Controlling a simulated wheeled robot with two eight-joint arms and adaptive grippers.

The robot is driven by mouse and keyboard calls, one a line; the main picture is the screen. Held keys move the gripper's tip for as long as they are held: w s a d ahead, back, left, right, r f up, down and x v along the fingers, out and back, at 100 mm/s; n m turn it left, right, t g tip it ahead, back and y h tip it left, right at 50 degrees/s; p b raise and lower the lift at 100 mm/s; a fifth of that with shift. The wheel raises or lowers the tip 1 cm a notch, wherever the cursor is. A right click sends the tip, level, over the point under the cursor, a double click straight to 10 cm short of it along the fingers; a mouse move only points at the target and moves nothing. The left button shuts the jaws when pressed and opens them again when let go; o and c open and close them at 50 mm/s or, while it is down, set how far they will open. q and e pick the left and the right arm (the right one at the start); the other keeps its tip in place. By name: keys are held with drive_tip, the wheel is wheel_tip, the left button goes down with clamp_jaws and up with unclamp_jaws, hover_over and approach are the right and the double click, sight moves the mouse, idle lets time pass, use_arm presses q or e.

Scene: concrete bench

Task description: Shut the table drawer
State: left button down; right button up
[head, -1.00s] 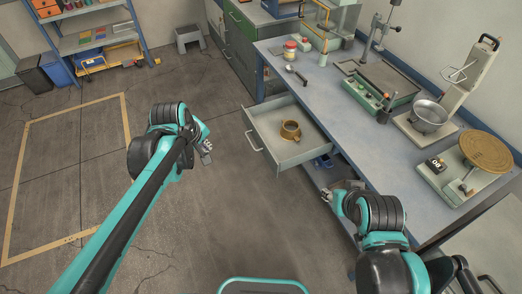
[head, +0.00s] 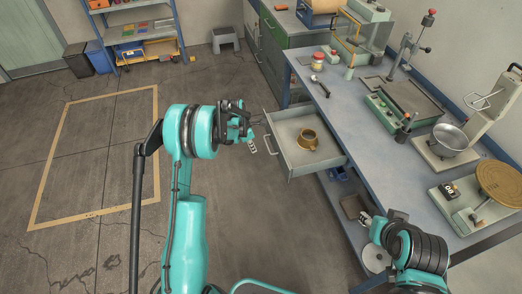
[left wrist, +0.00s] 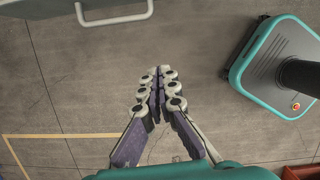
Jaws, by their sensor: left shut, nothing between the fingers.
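The table drawer (head: 318,166) stands open, pulled out to the left from under the bench top. A brass-coloured, cup-like piece (head: 309,138) lies inside it. The drawer's handle (head: 268,145) is on its left-facing front. My left gripper (head: 254,143) is just left of the handle, with a small apparent gap. In the left wrist view, its fingers (left wrist: 155,74) are together and empty, and the handle (left wrist: 115,20) shows beyond the fingertips at the top. My right gripper (head: 364,217) is low beside the bench, below the drawer; its fingers are too small to read.
The blue bench top (head: 345,105) carries a red-lidded jar (head: 318,62), a metal bowl (head: 447,138) and a round brown disc (head: 500,180). A lower shelf (head: 345,190) is under the drawer.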

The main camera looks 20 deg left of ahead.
use_arm(q)
drive_tip(key=w+d+f+b, duration=0.3)
drive_tip(key=w+d+f, duration=0.1)
drive_tip(key=f, duration=0.3)
drive_tip(key=shift+d+f, duration=0.3)
drive_tip(key=shift+f, duration=0.1)
drive_tip(key=shift+w+d, duration=0.1)
